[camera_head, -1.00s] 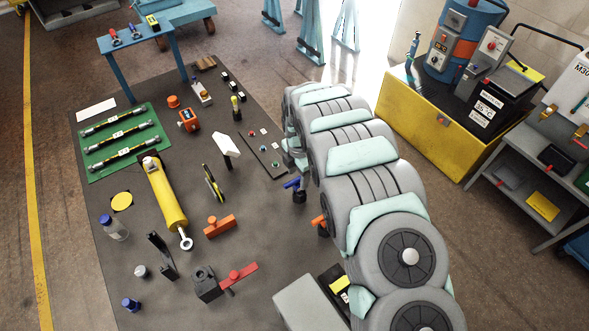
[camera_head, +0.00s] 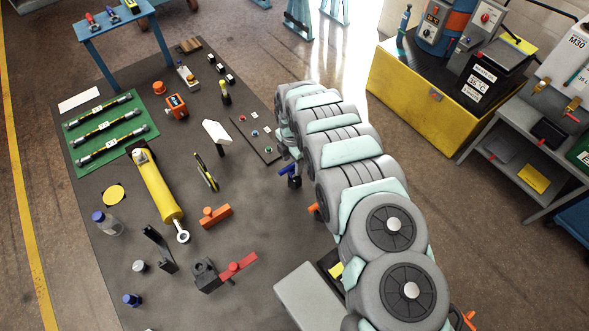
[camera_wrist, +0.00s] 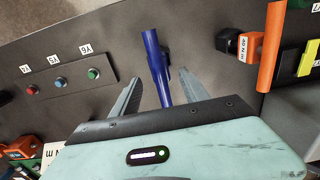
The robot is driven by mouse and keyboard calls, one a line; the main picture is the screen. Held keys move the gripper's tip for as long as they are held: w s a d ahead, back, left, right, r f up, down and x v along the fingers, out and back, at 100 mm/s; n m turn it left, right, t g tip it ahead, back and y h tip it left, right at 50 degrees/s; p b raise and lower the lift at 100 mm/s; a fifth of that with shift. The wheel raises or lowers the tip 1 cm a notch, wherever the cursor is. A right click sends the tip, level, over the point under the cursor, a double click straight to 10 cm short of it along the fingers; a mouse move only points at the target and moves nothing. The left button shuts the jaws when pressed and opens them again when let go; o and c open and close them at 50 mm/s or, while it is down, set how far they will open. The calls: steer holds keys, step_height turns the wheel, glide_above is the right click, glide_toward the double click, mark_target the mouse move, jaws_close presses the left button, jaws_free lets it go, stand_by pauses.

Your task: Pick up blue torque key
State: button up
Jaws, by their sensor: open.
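The blue torque key (camera_head: 289,169) stands on the dark mat just below the end of my arm in the head view. Its blue bar sits on a dark body. In the wrist view, the blue torque key (camera_wrist: 154,58) runs lengthwise between the two fingers of my gripper (camera_wrist: 160,92), with a gap on each side. My gripper is open and holds nothing. The height of the fingers over the key cannot be told. In the head view my arm hides most of the gripper.
An orange-handled key (camera_wrist: 271,45) stands to the right in the wrist view. A dark strip with several coloured buttons (camera_wrist: 62,82) lies to the left. An orange block (camera_head: 215,216), a yellow cylinder (camera_head: 157,190) and a green mat with hoses (camera_head: 149,133) lie farther left.

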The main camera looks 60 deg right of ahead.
steer(key=shift+s+d+f, duration=0.1)
steer(key=shift+f, duration=0.5)
steer(key=shift+s+d+f, duration=0.1)
steer(key=shift+f, duration=0.45)
steer(key=shift+d+f, duration=0.1)
steer(key=shift+f, duration=1.05)
jaws_close()
